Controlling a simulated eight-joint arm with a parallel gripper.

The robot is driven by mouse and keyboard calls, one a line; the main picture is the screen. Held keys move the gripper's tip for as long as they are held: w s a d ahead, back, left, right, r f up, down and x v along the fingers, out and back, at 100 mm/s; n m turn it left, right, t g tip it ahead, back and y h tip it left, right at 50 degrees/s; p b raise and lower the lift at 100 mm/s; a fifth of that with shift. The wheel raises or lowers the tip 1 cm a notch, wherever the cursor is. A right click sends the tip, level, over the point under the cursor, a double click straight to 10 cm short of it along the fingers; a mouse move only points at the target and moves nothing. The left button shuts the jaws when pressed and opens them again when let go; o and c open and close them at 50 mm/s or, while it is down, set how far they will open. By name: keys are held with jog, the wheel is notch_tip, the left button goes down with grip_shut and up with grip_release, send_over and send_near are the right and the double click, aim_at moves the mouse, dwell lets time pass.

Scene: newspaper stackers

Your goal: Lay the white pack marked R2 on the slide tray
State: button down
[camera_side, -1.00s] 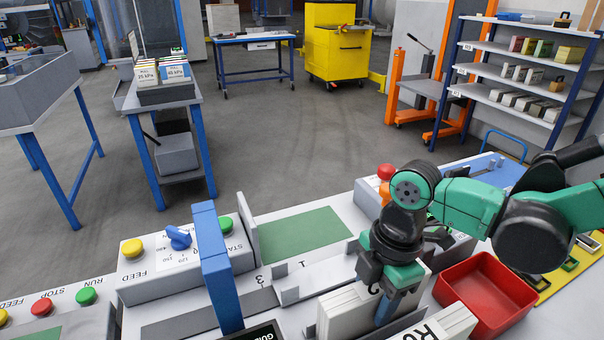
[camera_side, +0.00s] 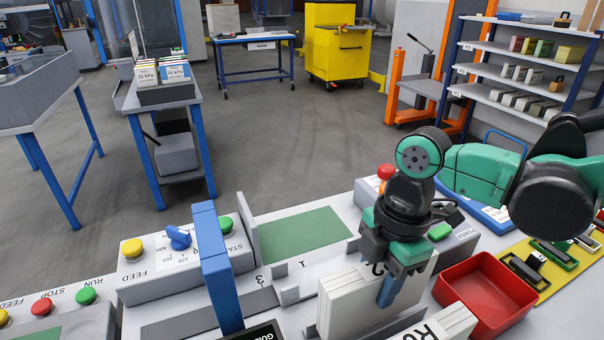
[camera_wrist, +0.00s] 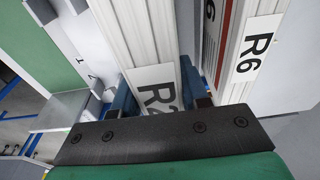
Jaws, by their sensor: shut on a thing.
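The white pack marked R2 (camera_wrist: 150,55) is between the blue fingers of my gripper (camera_wrist: 155,92) in the wrist view, its label partly hidden by the dark gripper bar. In the side view my gripper (camera_side: 388,292) is shut on a white pack (camera_side: 345,305), which stands upright among white packs at the front. Its underside is hidden, so I cannot tell how far it is off the surface. Another white pack, marked R6 (camera_wrist: 255,50), stands to its right in the wrist view, apart from it. I cannot clearly tell which surface is the slide tray.
A blue upright frame (camera_side: 218,265) stands left of the packs. A green pad (camera_side: 303,232) lies behind, with small grey stops (camera_side: 287,294) in front of it. A red bin (camera_side: 487,290) is on the right. Button boxes (camera_side: 150,270) line the left.

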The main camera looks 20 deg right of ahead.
notch_tip(320, 180, up, 16)
jog(key=w+a, duration=0.1)
jog(key=w, duration=1)
jog(key=f, duration=1.8)
jog(key=shift+s+a+f, duration=0.1)
jog(key=shift+a+f, duration=0.1)
jog(key=shift+f, duration=0.1)
jog(key=shift+f, duration=0.15)
jog(key=shift+c, duration=2.2)
grip_release()
